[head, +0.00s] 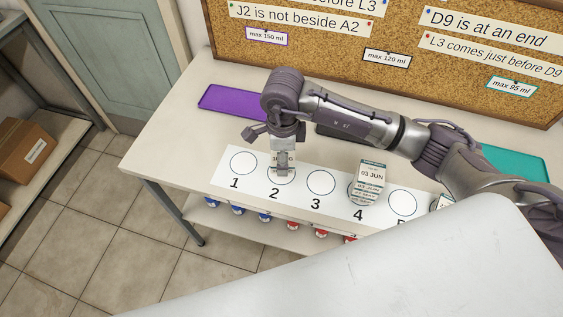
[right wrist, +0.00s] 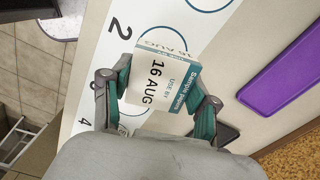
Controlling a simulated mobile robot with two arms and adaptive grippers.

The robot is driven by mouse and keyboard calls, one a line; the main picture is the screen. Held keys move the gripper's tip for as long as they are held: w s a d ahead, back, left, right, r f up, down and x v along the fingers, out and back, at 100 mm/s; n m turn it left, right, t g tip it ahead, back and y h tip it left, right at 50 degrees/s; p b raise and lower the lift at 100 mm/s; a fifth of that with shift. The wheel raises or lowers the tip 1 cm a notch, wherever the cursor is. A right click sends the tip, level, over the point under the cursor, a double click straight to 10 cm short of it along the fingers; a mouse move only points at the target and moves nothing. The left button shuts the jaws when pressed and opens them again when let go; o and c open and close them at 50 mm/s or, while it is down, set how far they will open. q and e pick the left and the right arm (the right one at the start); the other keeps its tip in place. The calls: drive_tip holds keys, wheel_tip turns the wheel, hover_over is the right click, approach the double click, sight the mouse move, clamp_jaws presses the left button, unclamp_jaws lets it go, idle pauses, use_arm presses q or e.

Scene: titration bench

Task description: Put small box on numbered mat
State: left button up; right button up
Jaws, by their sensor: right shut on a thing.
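The small box (head: 284,147) is white with a label; in the right wrist view the box (right wrist: 157,80) reads "16 AUG". My right gripper (head: 282,160) is shut on it, a finger on each side, pointing down at circle 2 of the numbered mat (head: 294,199). The box covers part of that circle; I cannot tell whether it touches the mat. The white mat has a row of numbered circles and also shows in the right wrist view (right wrist: 93,75). Circles 1 and 3 are empty. My left gripper is not in view.
A box marked "01 JUN" (head: 372,172) stands on circle 4. Another box (head: 440,203) shows partly at the right, behind a pale surface. A purple mat (head: 232,102) and a teal mat (head: 518,165) lie behind. A cork board (head: 400,50) stands at the back.

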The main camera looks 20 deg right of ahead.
drive_tip(key=shift+a+f, duration=0.15)
drive_tip(key=shift+f, duration=0.35)
wheel_tip(320, 180, down, 3)
drive_tip(key=shift+f+p, duration=0.1)
drive_tip(key=shift+p, duration=0.45)
drive_tip(key=shift+f+b, duration=0.25)
drive_tip(key=shift+b, duration=0.05)
drive_tip(key=o, duration=1.2)
drive_tip(key=shift+r, duration=0.1)
drive_tip(key=shift+c, duration=0.2)
